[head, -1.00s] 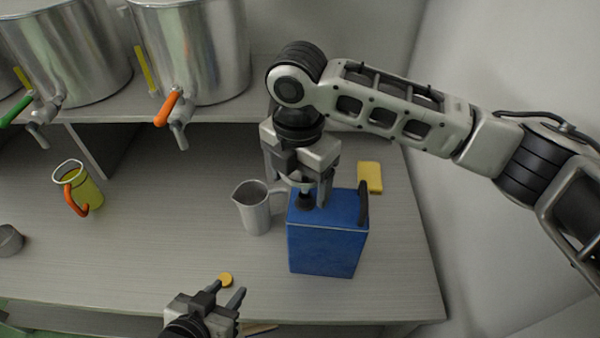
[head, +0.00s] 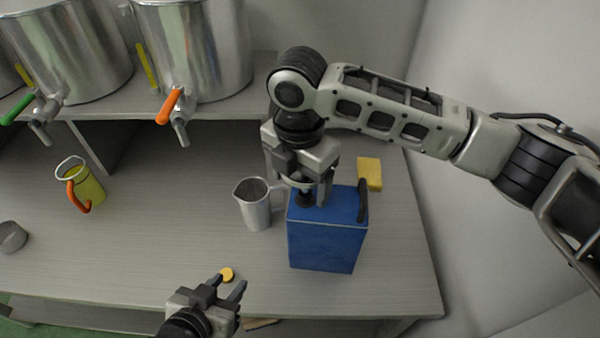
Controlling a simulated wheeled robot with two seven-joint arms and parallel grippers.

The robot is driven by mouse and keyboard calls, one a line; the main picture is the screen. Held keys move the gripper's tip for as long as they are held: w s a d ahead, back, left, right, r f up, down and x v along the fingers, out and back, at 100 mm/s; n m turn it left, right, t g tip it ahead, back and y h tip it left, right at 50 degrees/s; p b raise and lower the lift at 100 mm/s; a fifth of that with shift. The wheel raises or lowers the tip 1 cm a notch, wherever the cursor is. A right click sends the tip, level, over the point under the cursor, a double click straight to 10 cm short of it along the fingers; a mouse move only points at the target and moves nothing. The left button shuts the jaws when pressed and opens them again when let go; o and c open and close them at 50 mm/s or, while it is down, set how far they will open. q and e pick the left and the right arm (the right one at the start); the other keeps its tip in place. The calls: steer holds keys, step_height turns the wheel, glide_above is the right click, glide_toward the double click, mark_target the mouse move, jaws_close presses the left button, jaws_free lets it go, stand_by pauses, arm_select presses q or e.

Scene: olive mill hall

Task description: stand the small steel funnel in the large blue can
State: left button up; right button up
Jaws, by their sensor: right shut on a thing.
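The large blue can (head: 325,243) stands upright on the bench, with a dark handle at the right of its top and a dark round opening at the left. My right gripper (head: 312,194) is over the top of the can, by the opening. It is shut on the small steel funnel (head: 299,184), of which only part of a pale grey rim shows between the fingers. The fingers hide the rest, and I cannot tell how far the funnel's spout is in the opening.
A grey metal jug (head: 254,207) stands close to the can's left. A yellow-green jug (head: 88,188) and a grey cup (head: 12,237) are at left. Steel tanks (head: 195,50) stand behind.

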arm_select(q)
steer(key=shift+r, duration=0.2)
stand_by(0.4)
arm_select(e)
steer(key=shift+p, duration=0.5)
arm_select(q)
steer(key=shift+r, duration=0.3)
arm_select(e)
steer(key=shift+f, duration=0.1)
arm_select(q)
steer(key=shift+f+b, duration=0.35)
steer(key=shift+b, duration=0.05)
arm_select(e)
steer(key=shift+f, duration=1.4)
steer(key=o, duration=1)
arm_select(q)
steer(key=shift+a+f, duration=0.1)
arm_select(e)
steer(key=shift+o, duration=0.2)
step_height(320, 180, up, 4)
steer(key=shift+f, duration=0.25)
arm_select(q)
steer(key=shift+a+f, duration=0.1)
steer(key=shift+f, duration=0.2)
arm_select(e)
step_height(320, 180, up, 12)
steer(key=shift+s+r, duration=0.15)
steer(key=shift+r, duration=0.05)
